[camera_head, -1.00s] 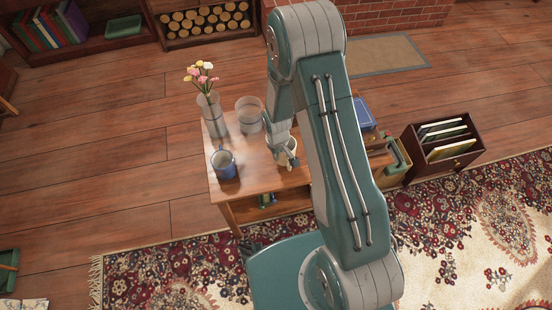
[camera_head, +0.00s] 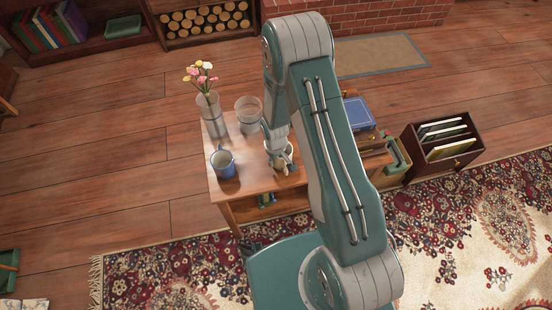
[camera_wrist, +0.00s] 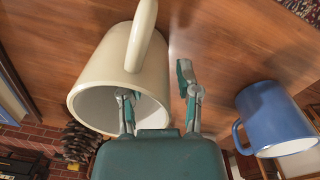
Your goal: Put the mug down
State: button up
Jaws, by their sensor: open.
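A cream mug (camera_head: 281,159) is on the wooden table (camera_head: 250,182), partly hidden by my gripper (camera_head: 286,163). In the wrist view the cream mug (camera_wrist: 112,65) is close up, its handle toward the top and its mouth facing me. My gripper (camera_wrist: 160,86) is open there. One finger overlaps the mug's mouth; the other is to the right, outside the mug. I cannot tell whether either finger touches it. A blue mug (camera_head: 223,165) stands on the table to the left; it also shows in the wrist view (camera_wrist: 272,118).
A vase with flowers (camera_head: 209,108) and a clear container (camera_head: 249,113) stand at the table's back left. A blue book (camera_head: 356,114) lies to the right, partly behind my arm. Bare tabletop shows between the two mugs.

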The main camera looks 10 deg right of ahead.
jog(key=shift+a+r, duration=0.15)
jog(key=shift+r, duration=0.25)
notch_tip(320, 180, up, 11)
jog(key=shift+r, duration=0.1)
jog(key=s+d+r+m+t, duration=0.1)
jog(key=s+r, duration=0.1)
jog(key=r, duration=0.8)
jog(key=s+d+r+m+t, duration=0.1)
jog(key=s+r+t, duration=0.15)
jog(key=r, duration=0.85)
jog(key=s+d+r+m+t, duration=0.1)
jog(key=s+r+m+t, duration=0.1)
jog(key=s+r, duration=0.9)
jog(key=s, duration=0.4)
jog(key=shift+d+r, duration=0.15)
jog(key=shift+r, duration=0.2)
jog(key=shift+w, duration=0.1)
